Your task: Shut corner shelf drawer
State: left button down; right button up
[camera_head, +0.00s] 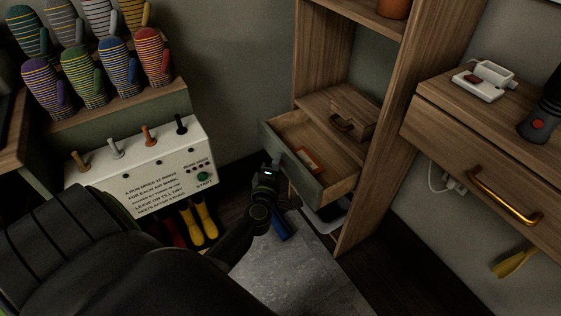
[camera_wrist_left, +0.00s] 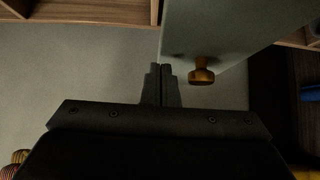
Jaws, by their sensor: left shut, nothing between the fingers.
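The corner shelf (camera_head: 365,130) is a tall wooden unit, and its drawer (camera_head: 345,186) stands pulled out with its inside showing. The drawer has a grey-green front (camera_head: 301,178), which also shows in the left wrist view (camera_wrist_left: 225,30) with a round brass-coloured knob (camera_wrist_left: 201,75). My left gripper (camera_head: 276,159) is shut and empty, close at the outer side of the drawer front. In the wrist view its fingertips (camera_wrist_left: 160,70) are left of the knob, by the front's edge; I cannot tell whether they touch it. My right gripper is not in view.
A small reddish frame-like item (camera_head: 308,160) lies in the drawer. A wooden box (camera_head: 343,118) sits behind it. A white switch panel (camera_head: 140,165) and striped mittens (camera_head: 100,65) stand at left. A wooden bench with a brass handle (camera_head: 505,197) is at right. Yellow boots (camera_head: 200,222) stand below the panel.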

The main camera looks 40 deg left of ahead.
pick_arm(q)
jog(key=shift+w+d, duration=0.2)
jog(key=shift+w, duration=0.35)
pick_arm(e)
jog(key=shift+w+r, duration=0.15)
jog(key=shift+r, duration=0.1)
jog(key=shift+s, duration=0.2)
